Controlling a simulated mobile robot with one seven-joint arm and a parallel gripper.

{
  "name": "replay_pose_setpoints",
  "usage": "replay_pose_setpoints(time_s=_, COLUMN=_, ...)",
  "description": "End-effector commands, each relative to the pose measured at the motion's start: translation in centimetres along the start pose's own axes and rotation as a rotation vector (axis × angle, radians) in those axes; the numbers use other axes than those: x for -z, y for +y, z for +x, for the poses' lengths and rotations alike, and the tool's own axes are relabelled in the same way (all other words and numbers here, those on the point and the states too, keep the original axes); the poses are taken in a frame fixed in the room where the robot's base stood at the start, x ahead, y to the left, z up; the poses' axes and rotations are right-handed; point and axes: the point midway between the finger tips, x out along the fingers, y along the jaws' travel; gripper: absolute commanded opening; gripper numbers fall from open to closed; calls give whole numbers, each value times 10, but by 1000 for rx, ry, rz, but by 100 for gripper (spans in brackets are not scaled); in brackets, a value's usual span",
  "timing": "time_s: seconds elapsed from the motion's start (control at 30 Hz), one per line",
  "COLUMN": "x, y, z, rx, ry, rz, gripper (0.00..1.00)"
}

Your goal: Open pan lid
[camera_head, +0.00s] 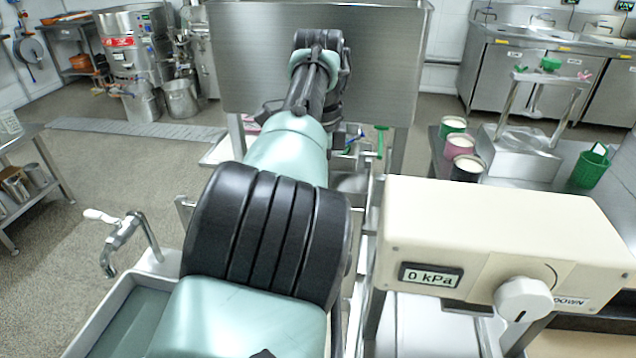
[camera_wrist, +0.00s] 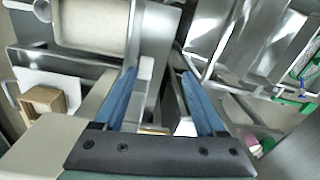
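My gripper (camera_wrist: 160,74) shows in the wrist view with two blue fingers spread apart. It is open, and I see nothing clamped between them. A narrow pale bar lies just inside the left finger; I cannot tell whether they touch. In the head view my arm reaches away over the bench, and its far end overlaps a large upright steel panel (camera_head: 385,65). I cannot tell whether this panel is the pan lid. In the wrist view a pale, round-cornered surface with a metal rim (camera_wrist: 95,22) is at the upper left; I cannot tell whether it is the pan.
A cream box (camera_head: 490,225) with a "0 kPa" display and a knob stands to the right of my arm. A sink (camera_head: 135,318) with a tap is at the lower left. Small tubs (camera_head: 459,146) and a green basket (camera_head: 590,168) stand at right. The floor at left has free room.

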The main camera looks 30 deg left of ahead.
Motion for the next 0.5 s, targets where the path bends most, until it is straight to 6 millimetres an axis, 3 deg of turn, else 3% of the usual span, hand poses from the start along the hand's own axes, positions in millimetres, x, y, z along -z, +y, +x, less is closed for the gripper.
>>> replay_pose_setpoints(time_s=0.03, x=-4, y=12, z=43, rx=-55, ry=-3, rz=-17, gripper=69)
replay_pose_setpoints(time_s=0.17, x=-3, y=11, z=39, rx=-50, ry=-2, rz=-16, gripper=69)
replay_pose_setpoints(time_s=0.37, x=-3, y=11, z=20, rx=-38, ry=-1, rz=-15, gripper=69)
replay_pose_setpoints(time_s=0.4, x=-3, y=11, z=0, rx=-35, ry=0, rz=-15, gripper=69)
replay_pose_setpoints(time_s=0.5, x=-2, y=11, z=-29, rx=-25, ry=1, rz=-13, gripper=69)
